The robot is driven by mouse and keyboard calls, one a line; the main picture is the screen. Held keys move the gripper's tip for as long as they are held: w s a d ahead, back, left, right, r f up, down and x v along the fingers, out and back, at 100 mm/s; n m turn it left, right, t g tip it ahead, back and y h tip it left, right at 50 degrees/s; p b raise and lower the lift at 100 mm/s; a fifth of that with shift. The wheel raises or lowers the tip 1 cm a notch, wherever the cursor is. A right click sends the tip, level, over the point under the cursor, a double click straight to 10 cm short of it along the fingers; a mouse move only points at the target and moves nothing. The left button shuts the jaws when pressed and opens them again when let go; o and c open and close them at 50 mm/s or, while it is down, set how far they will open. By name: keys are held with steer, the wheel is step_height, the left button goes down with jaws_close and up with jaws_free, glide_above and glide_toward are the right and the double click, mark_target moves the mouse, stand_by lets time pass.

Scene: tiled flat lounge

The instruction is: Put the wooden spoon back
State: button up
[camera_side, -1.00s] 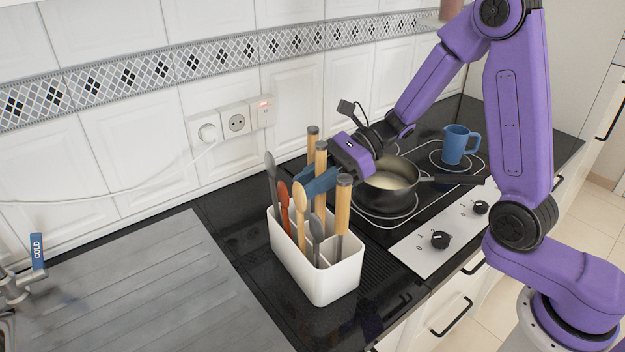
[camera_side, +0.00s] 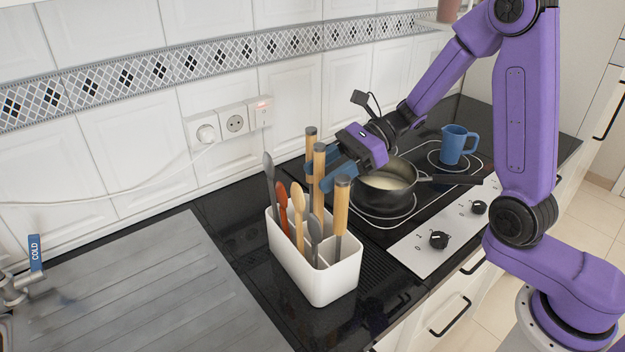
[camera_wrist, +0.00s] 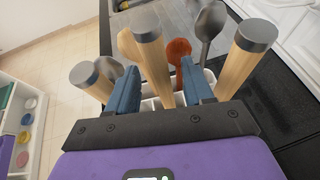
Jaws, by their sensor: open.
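The wooden spoon (camera_side: 299,204) stands upright, bowl up, in the white utensil holder (camera_side: 322,284). In the wrist view its pale bowl (camera_wrist: 127,44) shows partly behind a grey-capped wooden handle. My gripper (camera_side: 335,176) is open above the hob side of the holder, its blue fingers pointing towards the utensils. The fingers are apart from the spoon. In the wrist view my gripper (camera_wrist: 160,85) has a grey-capped handle (camera_wrist: 152,60) in line between its fingers; I cannot tell whether it is physically between them. The spoon's lower end is hidden in the holder.
Tall wooden handles (camera_side: 342,205), an orange utensil (camera_side: 283,208) and grey utensils (camera_side: 270,180) crowd the holder. A pot (camera_side: 388,190) of pale contents and a blue mug (camera_side: 455,146) stand on the hob behind. The grey drainboard (camera_side: 140,290) at left is clear.

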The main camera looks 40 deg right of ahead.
steer(key=v, duration=0.9)
steer(key=s+a+f+n+g+h, duration=0.2)
steer(key=s+n+g+h, duration=0.1)
steer(key=s+n, duration=0.3)
steer(key=s+a+f+n+g+h, duration=0.1)
steer(key=s+f+n+g+h, duration=0.1)
steer(key=s+n+g, duration=0.3)
steer(key=s+d+f+n+t+h, duration=0.1)
steer(key=s+d+n+t+h, duration=0.1)
steer(key=s+n, duration=0.4)
steer(key=s+d+f+n+t+h, duration=0.1)
steer(key=s+d+n+t+h, duration=0.2)
steer(key=n, duration=1.2)
steer(key=s+h, duration=0.2)
steer(key=s, duration=0.2)
steer(key=shift+s+d+f+n+t+h, duration=0.2)
steer(key=shift+s+d+n+t+h, duration=0.1)
steer(key=shift+d+n+h, duration=0.1)
